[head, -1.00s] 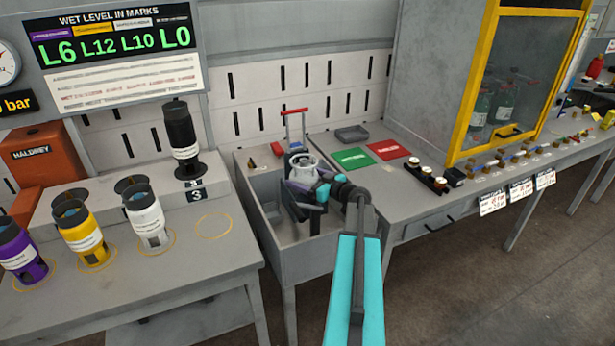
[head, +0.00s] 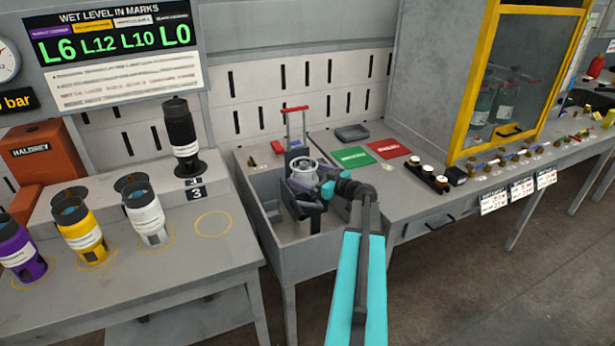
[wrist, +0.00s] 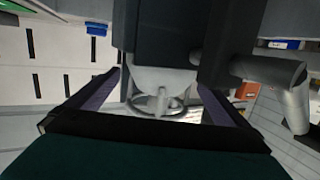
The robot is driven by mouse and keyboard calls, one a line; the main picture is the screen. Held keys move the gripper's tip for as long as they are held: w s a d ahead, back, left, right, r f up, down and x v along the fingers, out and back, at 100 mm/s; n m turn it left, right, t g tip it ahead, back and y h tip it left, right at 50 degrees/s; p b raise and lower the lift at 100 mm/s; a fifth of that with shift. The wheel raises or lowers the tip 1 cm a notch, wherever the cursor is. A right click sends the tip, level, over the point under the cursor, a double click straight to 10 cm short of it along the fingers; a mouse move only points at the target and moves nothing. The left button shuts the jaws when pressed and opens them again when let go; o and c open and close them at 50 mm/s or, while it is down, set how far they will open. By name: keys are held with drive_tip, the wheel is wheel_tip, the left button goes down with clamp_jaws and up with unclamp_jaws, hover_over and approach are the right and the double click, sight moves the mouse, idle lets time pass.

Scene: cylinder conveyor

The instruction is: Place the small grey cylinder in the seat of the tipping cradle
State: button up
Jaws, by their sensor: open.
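The small grey cylinder (head: 303,169), pale with a ring on top, stands about upright at the tipping cradle (head: 294,125), whose red-handled frame rises behind it in a grey trough. In the wrist view the cylinder's rounded top and valve (wrist: 158,78) show between my jaws. My gripper (head: 298,196) is open, its dark purple fingers beside the cylinder on the near side; in the wrist view the fingers (wrist: 160,92) stand apart to its left and right. Whether they touch it I cannot tell. The cylinder's lower part and the seat are hidden by my gripper, so its seating is unclear.
The trough walls (head: 283,262) surround the cradle closely. Purple, yellow and white canisters (head: 80,230) and a black one (head: 181,140) stand on the left bench. Green (head: 353,156) and red (head: 390,148) mats and a dark rack (head: 427,178) lie on the right bench.

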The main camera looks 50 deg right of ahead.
drive_tip(key=s+r, duration=0.1)
drive_tip(key=s, duration=0.9)
drive_tip(key=shift+r+b, duration=0.3)
drive_tip(key=shift+b, duration=0.1)
